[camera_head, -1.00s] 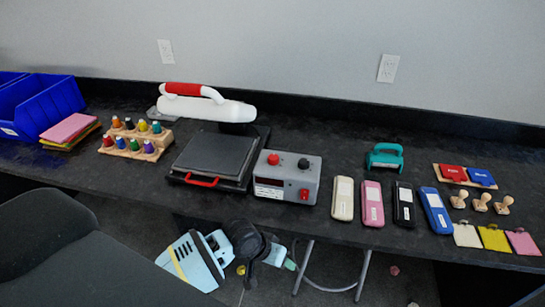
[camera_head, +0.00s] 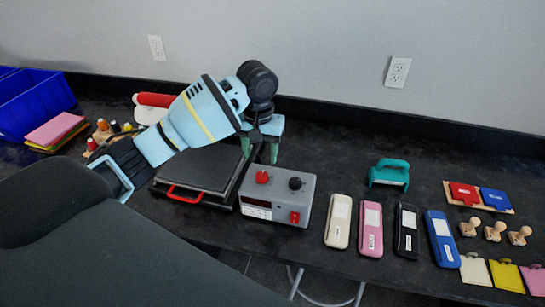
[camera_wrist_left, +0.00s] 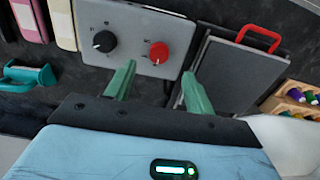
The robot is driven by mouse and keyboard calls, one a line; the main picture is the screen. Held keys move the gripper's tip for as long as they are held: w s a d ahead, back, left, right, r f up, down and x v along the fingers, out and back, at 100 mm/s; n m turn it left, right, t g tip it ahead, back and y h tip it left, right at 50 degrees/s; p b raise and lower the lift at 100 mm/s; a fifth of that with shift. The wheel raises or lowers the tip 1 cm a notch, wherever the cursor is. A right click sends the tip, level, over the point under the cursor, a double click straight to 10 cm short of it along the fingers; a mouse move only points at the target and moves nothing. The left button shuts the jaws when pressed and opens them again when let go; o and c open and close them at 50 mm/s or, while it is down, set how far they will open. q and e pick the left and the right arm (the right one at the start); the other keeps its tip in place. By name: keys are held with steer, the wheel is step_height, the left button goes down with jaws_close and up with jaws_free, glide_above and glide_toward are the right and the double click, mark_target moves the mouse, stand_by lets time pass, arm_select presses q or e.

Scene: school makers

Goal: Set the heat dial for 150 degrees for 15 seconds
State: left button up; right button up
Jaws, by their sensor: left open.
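The grey control box (camera_head: 270,209) sits on the black counter at the right of the heat press (camera_head: 207,166). On its top are a red dial (camera_head: 262,177) and a black dial (camera_head: 295,183); I cannot read their markings. A red switch (camera_head: 295,217) and a dark display are on its front. My left gripper (camera_head: 260,152) is open and empty, fingers down, above the back edge of the box. In the left wrist view, the red dial (camera_wrist_left: 158,53) lies just beyond the open fingers (camera_wrist_left: 157,76), and the black dial (camera_wrist_left: 104,41) is left of them. My right gripper is out of view.
Several slim cases, such as the cream one (camera_head: 338,222), lie right of the box. A teal tool (camera_head: 389,174) stands behind them. My left arm partly hides the press and bottle rack. The counter behind the box is clear.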

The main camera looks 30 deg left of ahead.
mark_target(262, 174)
arm_select(q)
steer(key=shift+w, duration=0.5)
steer(key=shift+s, duration=0.25)
steer(key=shift+s+f, duration=0.15)
steer(key=shift+f, duration=0.2)
step_height(262, 174, down, 7)
steer(key=shift+r, duration=0.1)
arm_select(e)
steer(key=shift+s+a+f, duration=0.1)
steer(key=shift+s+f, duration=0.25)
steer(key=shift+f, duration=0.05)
arm_select(q)
steer(key=c, duration=1)
